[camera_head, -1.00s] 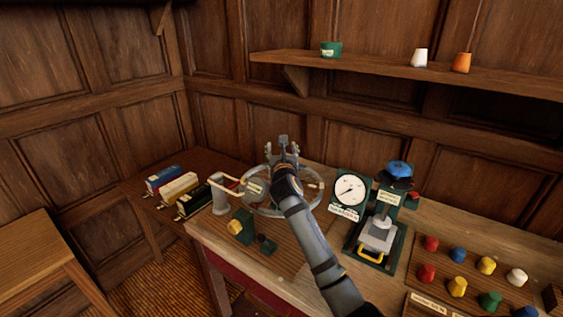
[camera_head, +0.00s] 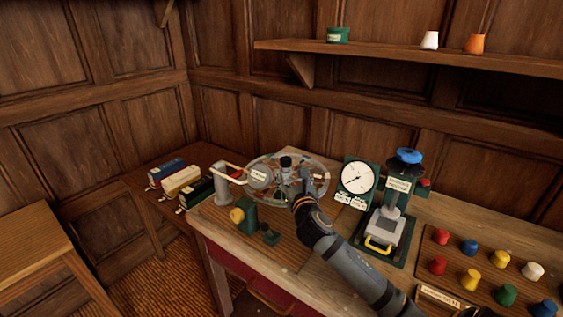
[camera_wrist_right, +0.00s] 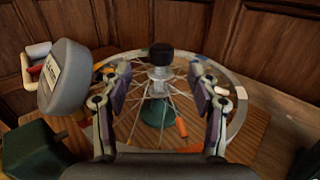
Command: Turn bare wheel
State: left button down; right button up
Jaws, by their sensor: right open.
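The bare wheel (camera_head: 263,188) is a spoked metal rim lying flat on a stand at the left of the bench, with a dark knob (camera_head: 286,162) rising from its hub. In the right wrist view the rim (camera_wrist_right: 238,108), thin spokes and black knob (camera_wrist_right: 161,54) show ahead of the fingers. My right gripper (camera_head: 293,186) is at the near right side of the wheel. In the wrist view my right gripper (camera_wrist_right: 158,100) is open, its fingers apart with the hub beyond and between them. I cannot tell whether it touches the spokes. My left gripper is not in view.
A green block with a yellow knob (camera_head: 237,215) is in front. A dial gauge (camera_head: 357,178) and a blue-topped press (camera_head: 408,156) stand right. Several coloured knobs (camera_head: 471,279) sit further right.

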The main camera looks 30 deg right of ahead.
aim_at(287, 161)
jog(key=p+x, duration=0.1)
jog(key=x, duration=0.9)
jog(key=shift+d, duration=0.1)
jog(key=shift+c, duration=0.5)
grip_shut()
